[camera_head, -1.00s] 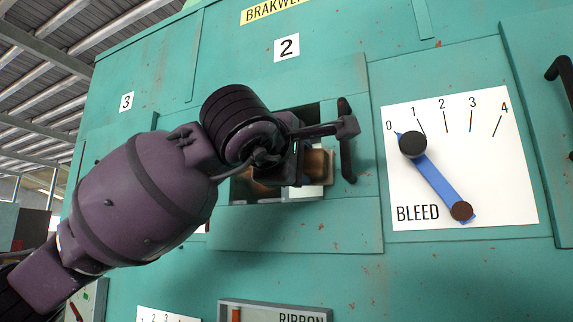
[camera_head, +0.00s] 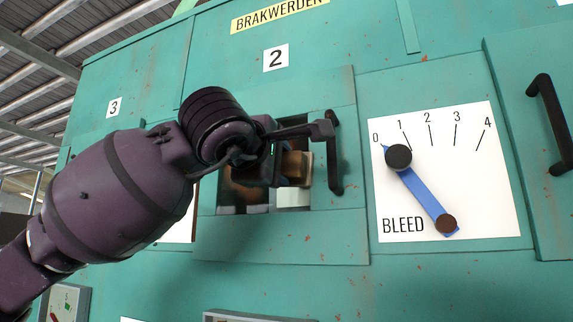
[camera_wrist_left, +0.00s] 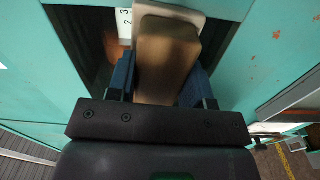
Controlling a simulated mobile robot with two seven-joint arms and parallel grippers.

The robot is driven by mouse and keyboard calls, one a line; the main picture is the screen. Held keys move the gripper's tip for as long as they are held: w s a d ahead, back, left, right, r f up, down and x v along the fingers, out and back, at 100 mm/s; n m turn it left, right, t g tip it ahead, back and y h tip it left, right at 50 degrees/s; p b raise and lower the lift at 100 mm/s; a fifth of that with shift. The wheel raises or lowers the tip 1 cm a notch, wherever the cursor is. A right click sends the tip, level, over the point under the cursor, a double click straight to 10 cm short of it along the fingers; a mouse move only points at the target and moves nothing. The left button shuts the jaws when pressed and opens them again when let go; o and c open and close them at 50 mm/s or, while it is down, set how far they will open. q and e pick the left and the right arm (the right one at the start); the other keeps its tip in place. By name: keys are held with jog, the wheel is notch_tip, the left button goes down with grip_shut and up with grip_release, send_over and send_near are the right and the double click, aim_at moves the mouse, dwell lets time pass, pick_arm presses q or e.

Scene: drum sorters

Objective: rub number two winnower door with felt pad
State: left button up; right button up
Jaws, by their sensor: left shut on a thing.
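The number two door (camera_head: 270,248) is a teal panel under the "2" label, with a dark window or opening (camera_head: 240,195) and a black vertical handle (camera_head: 333,160) on its right side. My left gripper (camera_head: 290,165) is at this window, just left of the handle. It is shut on a brown block with a pale end, which looks like the felt pad (camera_wrist_left: 165,60). The wrist view shows the block between blue fingers, its pale end pointing towards the window. Whether the pad touches the surface cannot be told. A pale patch shows below it. My right gripper is out of view.
Right of the door is a white BLEED dial (camera_head: 480,190) with a blue pointer (camera_head: 425,195). Another black handle (camera_head: 550,125) stands out at the far right. A "3" label (camera_head: 114,107) is on the left. The teal front between door and dial is clear.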

pick_arm(q)
jog(key=shift+w+a, duration=0.2)
jog(key=shift+a, duration=0.3)
jog(key=shift+w+a, duration=0.2)
jog(key=shift+a, duration=0.25)
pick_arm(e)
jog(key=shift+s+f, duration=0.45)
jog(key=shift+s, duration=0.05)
pick_arm(q)
jog(key=shift+w+a, duration=0.3)
jog(key=shift+a, duration=0.5)
jog(key=shift+w+a, duration=0.3)
jog(key=shift+a, duration=0.65)
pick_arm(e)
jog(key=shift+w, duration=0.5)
